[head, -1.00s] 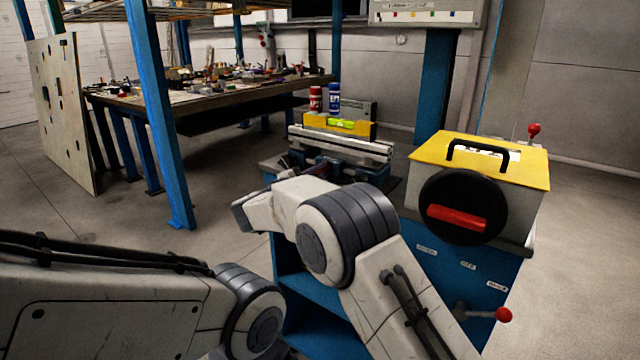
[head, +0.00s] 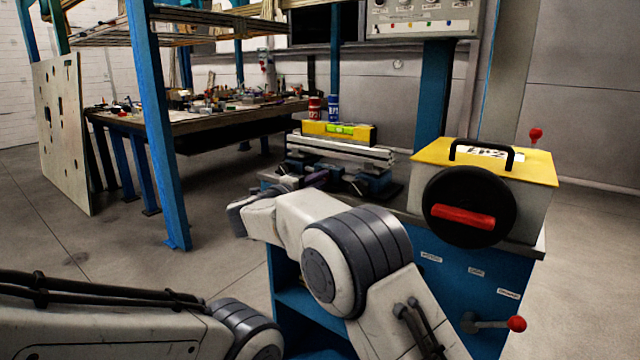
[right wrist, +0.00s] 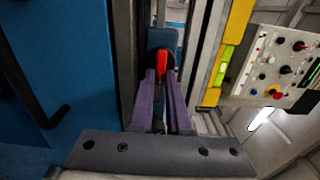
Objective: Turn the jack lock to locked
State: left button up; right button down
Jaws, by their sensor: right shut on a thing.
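In the right wrist view a small red handle (right wrist: 162,62) stands on a dark round base on a blue part; it looks like the jack lock. My right gripper (right wrist: 162,80) has its two purple fingers closed around this handle, which shows upright between the tips. In the head view my right gripper (head: 320,179) shows only partly, behind my wrist, at the blue clamp fixture under the silver rail (head: 345,150). The handle is hidden there. My left gripper is out of view; only its arm shows at the lower left.
A yellow-lidded box (head: 535,168) with a large black dial and red bar (head: 463,217) stands right on the blue cabinet (head: 410,262). A red-knobbed lever (head: 516,324) sticks out below. A yellow level (head: 318,131) lies on the rail. A blue post (head: 158,125) stands left.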

jog(key=shift+f, duration=0.2)
jog(key=c, duration=0.9)
grip_release()
jog(key=shift+r, duration=0.1)
jog(key=shift+s+a, duration=0.1)
jog(key=shift+a, duration=0.05)
jog(key=b+v, duration=0.2)
jog(key=v, duration=0.8)
jog(key=shift+s, duration=0.15)
